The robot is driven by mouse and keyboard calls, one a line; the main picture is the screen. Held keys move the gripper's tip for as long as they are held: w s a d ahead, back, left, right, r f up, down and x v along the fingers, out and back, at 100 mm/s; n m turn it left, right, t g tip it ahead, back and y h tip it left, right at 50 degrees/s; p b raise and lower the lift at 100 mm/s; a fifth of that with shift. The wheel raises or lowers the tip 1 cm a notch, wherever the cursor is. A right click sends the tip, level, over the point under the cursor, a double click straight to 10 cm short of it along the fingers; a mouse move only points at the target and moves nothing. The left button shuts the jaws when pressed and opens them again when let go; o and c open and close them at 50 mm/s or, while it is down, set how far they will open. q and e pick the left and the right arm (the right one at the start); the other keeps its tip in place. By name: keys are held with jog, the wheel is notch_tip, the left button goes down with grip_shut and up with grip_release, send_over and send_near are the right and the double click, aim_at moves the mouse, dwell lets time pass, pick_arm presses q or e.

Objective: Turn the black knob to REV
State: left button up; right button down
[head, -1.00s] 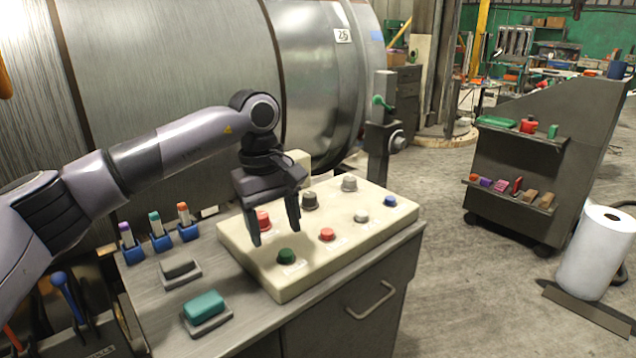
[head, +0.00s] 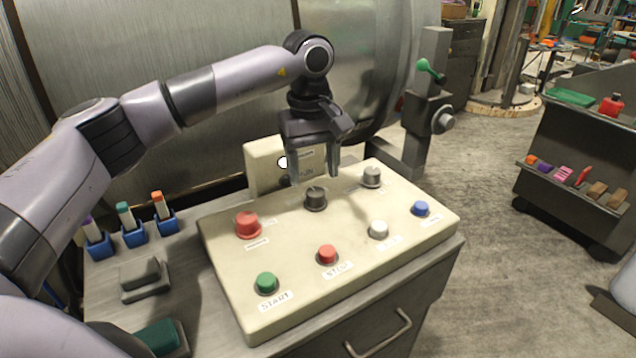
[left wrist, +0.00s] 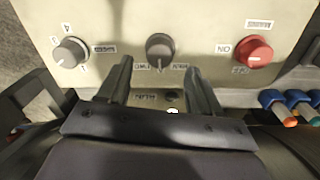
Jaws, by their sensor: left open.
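The black knob (head: 315,198) is the dark round knob in the back middle of the cream control panel (head: 225,285). It also shows at the top middle of the left wrist view (left wrist: 160,46), with small labels on both sides that I cannot read surely. My left gripper (head: 314,177) points down just above and behind this knob. Its fingers are apart with nothing between them. In the left wrist view the left gripper's fingertips (left wrist: 158,65) lie just below the knob in the picture, and I see no contact. My right gripper is not in view.
A red knob (head: 248,224) and a grey knob (head: 371,177) flank the black one. Green (head: 266,283), red (head: 327,254), white (head: 378,229) and blue (head: 420,208) buttons line the front. An upright cream plate (head: 262,165) stands behind the panel.

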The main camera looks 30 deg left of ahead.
aim_at(314, 191)
pick_arm(q)
jog(key=shift+f, duration=2.4)
jog(key=c, duration=1.1)
jog(key=shift+o, duration=0.2)
jog(key=n, duration=0.4)
jog(key=shift+n, duration=0.3)
jog(key=shift+r+n+p, duration=0.1)
jog(key=shift+n+p, duration=0.25)
jog(key=shift+n, duration=1.85)
jog(key=o, duration=1.1)
jog(key=shift+c, duration=0.2)
